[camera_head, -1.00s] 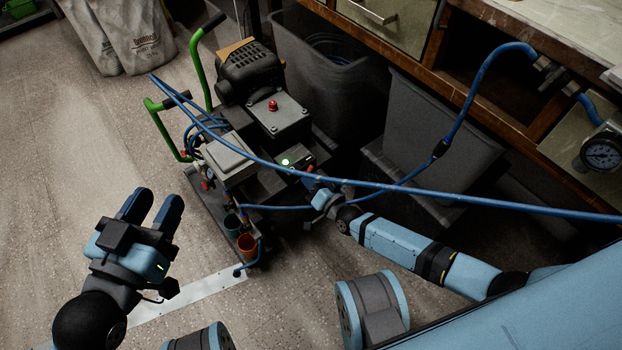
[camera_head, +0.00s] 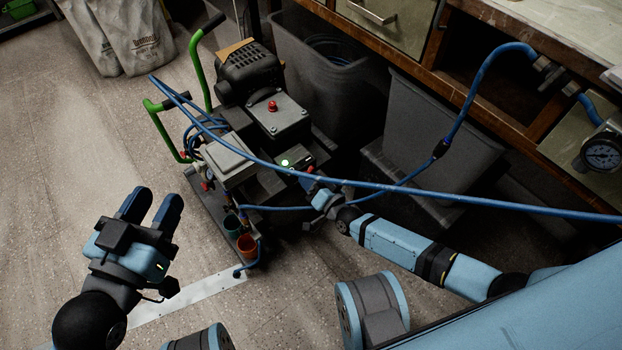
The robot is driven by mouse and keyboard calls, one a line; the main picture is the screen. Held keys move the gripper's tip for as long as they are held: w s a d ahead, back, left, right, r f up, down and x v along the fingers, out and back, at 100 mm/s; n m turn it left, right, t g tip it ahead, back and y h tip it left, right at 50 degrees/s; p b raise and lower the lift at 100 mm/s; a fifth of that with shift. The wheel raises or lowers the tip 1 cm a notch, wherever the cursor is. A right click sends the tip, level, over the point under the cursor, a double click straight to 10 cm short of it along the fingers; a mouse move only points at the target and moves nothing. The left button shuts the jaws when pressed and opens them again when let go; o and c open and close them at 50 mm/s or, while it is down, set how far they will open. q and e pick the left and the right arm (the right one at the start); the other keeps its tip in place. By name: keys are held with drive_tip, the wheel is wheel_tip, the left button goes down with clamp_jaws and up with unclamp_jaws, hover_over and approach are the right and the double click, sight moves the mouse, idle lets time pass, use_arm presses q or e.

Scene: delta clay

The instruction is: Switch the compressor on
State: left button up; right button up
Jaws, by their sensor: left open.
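The compressor (camera_head: 250,75) is a dark machine with green handles, standing on a low cart on the floor left of centre. A grey box with a red knob (camera_head: 272,105) sits on it. A small dark panel with a lit green light (camera_head: 285,163) is on its near right side. My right gripper (camera_head: 312,186) is at that panel, just below and right of the green light. Its fingers are small and partly hidden by the blue hose, so I cannot tell contact or opening. My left gripper (camera_head: 150,207) is open and empty over the floor, left of the cart.
A blue hose (camera_head: 430,195) runs across the front of the compressor and over my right wrist. Sacks (camera_head: 125,35) stand at back left. The left floor is clear.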

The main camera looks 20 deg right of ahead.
drive_tip(key=shift+s, duration=0.1)
use_arm(q)
drive_tip(key=shift+s+d+r+n+p, duration=0.2)
drive_tip(key=shift+s+r+n+p, duration=0.3)
drive_tip(key=shift+p, duration=0.65)
drive_tip(key=shift+s+d+r+n+p, duration=0.25)
drive_tip(key=shift+r+n+p, duration=0.3)
drive_tip(key=shift+p, duration=0.6)
use_arm(e)
drive_tip(key=v, duration=1.3)
drive_tip(key=shift+s, duration=0.3)
use_arm(q)
drive_tip(key=shift+s+f, duration=0.1)
drive_tip(key=shift+f, duration=0.15)
use_arm(e)
drive_tip(key=shift+d, duration=0.1)
